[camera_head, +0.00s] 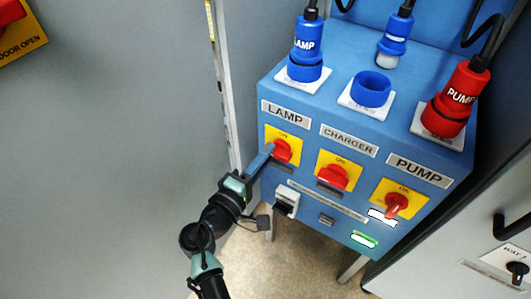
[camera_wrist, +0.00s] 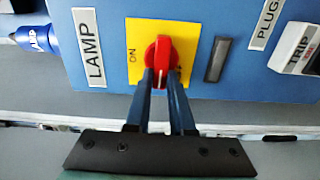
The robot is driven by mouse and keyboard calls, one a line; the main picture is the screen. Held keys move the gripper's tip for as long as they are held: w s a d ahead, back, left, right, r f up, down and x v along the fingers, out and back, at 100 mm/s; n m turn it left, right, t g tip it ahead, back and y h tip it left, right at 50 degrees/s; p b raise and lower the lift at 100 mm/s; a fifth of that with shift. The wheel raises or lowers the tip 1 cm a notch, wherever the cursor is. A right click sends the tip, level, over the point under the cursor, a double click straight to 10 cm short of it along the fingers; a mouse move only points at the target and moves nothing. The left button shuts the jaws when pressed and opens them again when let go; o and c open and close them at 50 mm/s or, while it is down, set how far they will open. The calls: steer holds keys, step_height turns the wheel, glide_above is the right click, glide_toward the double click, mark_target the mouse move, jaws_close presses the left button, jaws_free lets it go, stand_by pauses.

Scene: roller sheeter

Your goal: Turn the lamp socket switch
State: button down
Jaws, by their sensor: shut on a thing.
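The lamp switch is a red rotary knob (camera_head: 281,151) on a yellow plate (camera_head: 293,138) marked ON, under the LAMP label (camera_head: 286,114) on the blue box. In the wrist view the red knob (camera_wrist: 160,53) sits between the two fingers of my gripper (camera_wrist: 162,78), with the yellow plate (camera_wrist: 184,32) behind it. My gripper (camera_head: 270,150) is shut on the knob from the left in the head view. The fingers hide part of the knob. The blue LAMP plug (camera_head: 307,42) stands in its socket on top of the box.
The CHARGER knob (camera_head: 333,177) and PUMP knob (camera_head: 396,204) sit to the right on the same face. A red PUMP plug (camera_head: 455,97) is in its socket, and the charger socket (camera_head: 371,89) is empty. A grey door panel (camera_head: 110,140) fills the left.

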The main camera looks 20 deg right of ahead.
stand_by(0.6)
steer(key=c, duration=0.8)
jaws_free()
steer(key=shift+a, duration=0.1)
steer(key=p+v, duration=0.1)
steer(key=v, duration=1.2)
steer(key=shift+p, duration=0.4)
